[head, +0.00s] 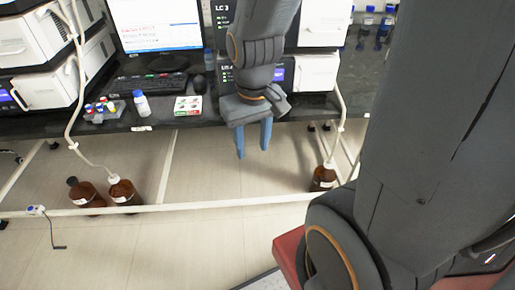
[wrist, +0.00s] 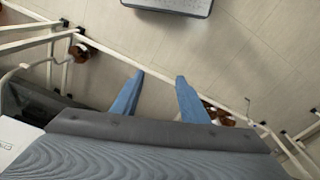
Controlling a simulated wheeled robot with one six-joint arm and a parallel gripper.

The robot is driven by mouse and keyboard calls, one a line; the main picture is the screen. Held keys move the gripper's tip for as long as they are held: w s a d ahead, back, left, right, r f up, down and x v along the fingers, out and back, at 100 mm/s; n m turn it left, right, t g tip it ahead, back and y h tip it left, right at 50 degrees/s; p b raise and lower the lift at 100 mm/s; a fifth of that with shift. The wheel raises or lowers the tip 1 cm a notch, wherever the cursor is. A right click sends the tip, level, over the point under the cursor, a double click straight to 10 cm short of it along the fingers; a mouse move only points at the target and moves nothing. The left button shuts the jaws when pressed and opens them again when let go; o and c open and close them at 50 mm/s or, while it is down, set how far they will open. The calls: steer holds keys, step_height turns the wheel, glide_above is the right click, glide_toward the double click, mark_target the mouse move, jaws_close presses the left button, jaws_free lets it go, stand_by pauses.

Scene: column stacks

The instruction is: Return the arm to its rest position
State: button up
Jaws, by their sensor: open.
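My gripper (head: 253,139) hangs in front of the lab bench in the head view, with its two blue fingers pointing down. The fingers are apart with nothing between them. In the wrist view my gripper (wrist: 158,90) is also open and empty, above the pale floor (wrist: 200,60). My forearm comes down from the top of the head view, and a large dark part of my arm fills its right side.
The dark bench (head: 155,121) carries a monitor (head: 160,28), a keyboard (head: 147,84), a small white bottle (head: 142,105), a vial rack (head: 103,112) and white instruments (head: 318,73). Brown bottles (head: 125,193) stand below by the white frame rail (head: 200,205).

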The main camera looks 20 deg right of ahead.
steer(key=s, duration=0.1)
steer(key=s+g, duration=0.1)
steer(key=s, duration=0.1)
steer(key=shift+r, duration=0.4)
steer(key=shift+a+r, duration=0.1)
steer(key=shift+a, duration=0.2)
